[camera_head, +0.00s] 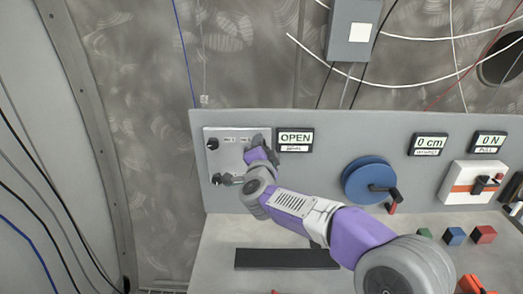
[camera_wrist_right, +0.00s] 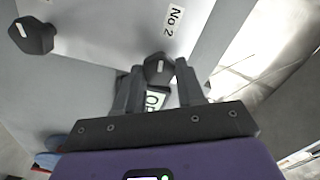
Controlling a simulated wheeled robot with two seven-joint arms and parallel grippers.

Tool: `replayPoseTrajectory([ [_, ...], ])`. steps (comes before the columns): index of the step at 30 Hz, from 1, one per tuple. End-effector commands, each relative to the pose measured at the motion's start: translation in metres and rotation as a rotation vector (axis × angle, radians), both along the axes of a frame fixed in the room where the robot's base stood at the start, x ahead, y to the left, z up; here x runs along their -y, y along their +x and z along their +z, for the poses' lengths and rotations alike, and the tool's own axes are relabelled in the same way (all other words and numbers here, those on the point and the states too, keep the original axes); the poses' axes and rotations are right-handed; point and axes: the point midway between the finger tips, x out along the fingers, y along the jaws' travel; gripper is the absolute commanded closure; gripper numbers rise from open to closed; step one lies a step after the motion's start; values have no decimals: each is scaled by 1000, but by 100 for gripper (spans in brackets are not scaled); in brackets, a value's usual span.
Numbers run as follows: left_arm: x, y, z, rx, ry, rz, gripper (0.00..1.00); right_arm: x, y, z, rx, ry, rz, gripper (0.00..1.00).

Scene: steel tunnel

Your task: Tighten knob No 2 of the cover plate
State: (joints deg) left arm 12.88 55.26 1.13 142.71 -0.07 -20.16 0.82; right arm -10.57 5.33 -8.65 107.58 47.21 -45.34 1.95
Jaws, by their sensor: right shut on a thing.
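The pale cover plate (camera_head: 229,136) is on the upright panel at the left, with small dark knobs at its corners. Knob No 2 (camera_wrist_right: 158,68) is a dark faceted knob near the "No 2" label in the right wrist view. My right gripper (camera_wrist_right: 158,88) has its two fingers on either side of this knob and is shut on it. In the head view my right gripper (camera_head: 259,148) is at the plate's upper right and mostly hides that knob. Another knob (camera_wrist_right: 35,35) shows apart from the fingers. My left gripper is not in view.
An "OPEN" display (camera_head: 295,141) is close right of the gripper. A blue reel with a crank (camera_head: 367,178) stands farther right. Coloured blocks (camera_head: 455,236) and a dark flat strip (camera_head: 275,259) lie on the grey bench. The panel between display and reel is bare.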

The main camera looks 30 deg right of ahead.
Motion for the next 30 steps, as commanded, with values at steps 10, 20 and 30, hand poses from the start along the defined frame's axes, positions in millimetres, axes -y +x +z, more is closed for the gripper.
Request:
replayPoseTrajectory([
  [10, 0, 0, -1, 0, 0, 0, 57, 0, 0, -1, 3, 9, -1, 92],
  [20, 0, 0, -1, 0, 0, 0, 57, 0, 0, 0, 3, 7, 0, 36],
  [30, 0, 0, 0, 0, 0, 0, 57, -6, -9, 1, 4, 8, 2, 36],
])
